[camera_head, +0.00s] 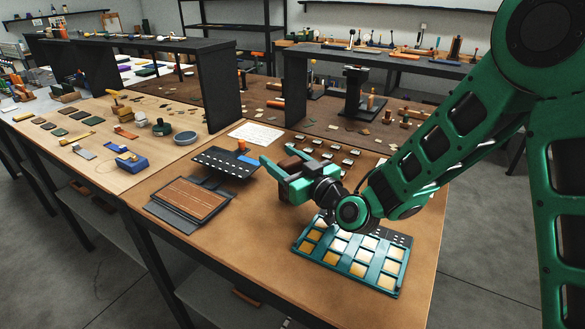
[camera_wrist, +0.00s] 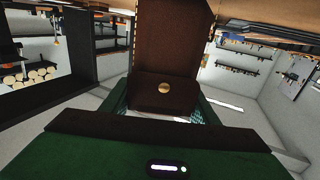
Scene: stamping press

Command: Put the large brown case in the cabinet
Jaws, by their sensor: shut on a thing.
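A dark brown case (camera_wrist: 172,50) with a round brass stud fills the upper middle of the wrist view. It sits between the two fingers of my gripper (camera_wrist: 165,106), which is shut on it. In the head view my gripper (camera_head: 284,168) is above the front worktable, and a small part of the brown case (camera_head: 290,163) shows between its green fingers. Most of the case is hidden there by the gripper. I cannot make out a cabinet for certain in either view.
Below my arm lies a teal tray (camera_head: 301,249) with several gold squares. A dark tray with a brown ribbed panel (camera_head: 188,204) and a black perforated plate (camera_head: 222,160) lie left of the gripper. A black press (camera_head: 354,92) stands behind. The table's front corner is bare.

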